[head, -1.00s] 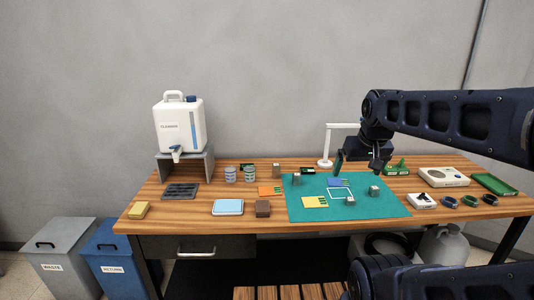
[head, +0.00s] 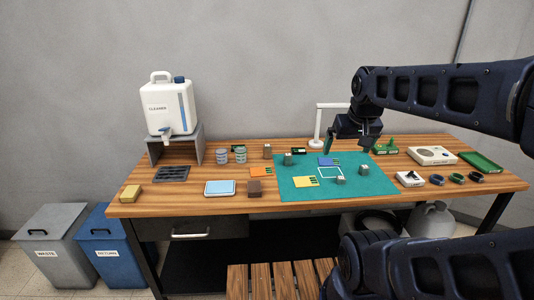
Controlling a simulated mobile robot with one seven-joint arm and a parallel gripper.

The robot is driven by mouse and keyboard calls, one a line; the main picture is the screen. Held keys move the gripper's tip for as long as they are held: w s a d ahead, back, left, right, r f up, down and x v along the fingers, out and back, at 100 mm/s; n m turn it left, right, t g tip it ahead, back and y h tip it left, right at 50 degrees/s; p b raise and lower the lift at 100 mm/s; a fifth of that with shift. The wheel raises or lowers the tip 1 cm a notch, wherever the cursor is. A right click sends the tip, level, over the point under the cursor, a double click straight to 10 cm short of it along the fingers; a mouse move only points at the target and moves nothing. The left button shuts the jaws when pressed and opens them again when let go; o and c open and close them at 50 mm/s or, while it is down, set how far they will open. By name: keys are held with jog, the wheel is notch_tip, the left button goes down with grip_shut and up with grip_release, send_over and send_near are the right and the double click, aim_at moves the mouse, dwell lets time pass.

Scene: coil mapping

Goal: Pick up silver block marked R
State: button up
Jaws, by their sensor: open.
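Several small silver blocks show in the head view. Two stand on the teal mat's (head: 384,186) right half, one at its front middle (head: 340,180) and one farther right (head: 364,170). Nothing shows between the fingers.
Blue, yellow and orange cards lie on or beside the mat. A white lamp (head: 316,128) stands behind my gripper. A white device (head: 432,155) and dark rings are right.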

jog(key=c, duration=1)
jog(key=shift+o, duration=0.2)
jog(key=w+a+r+m+g, duration=0.1)
jog(key=w+r+m, duration=0.1)
jog(key=w, duration=0.6)
jog(key=w+a+r+m, duration=0.1)
jog(key=w+r+m, duration=0.2)
jog(key=w, duration=0.4)
jog(key=m+g, duration=0.4)
jog(key=m, duration=0.8)
send_over(267, 145)
jog(key=f, duration=2.4)
jog(key=shift+s+f, duration=0.3)
jog(key=shift+w+a+f, duration=0.15)
jog(key=shift+w+f, duration=0.1)
jog(key=shift+f, duration=0.3)
jog(key=shift+s+d+f, duration=0.1)
jog(key=shift+f, duration=2.55)
jog(key=shift+d+f, duration=0.1)
jog(key=shift+f, duration=2.5)
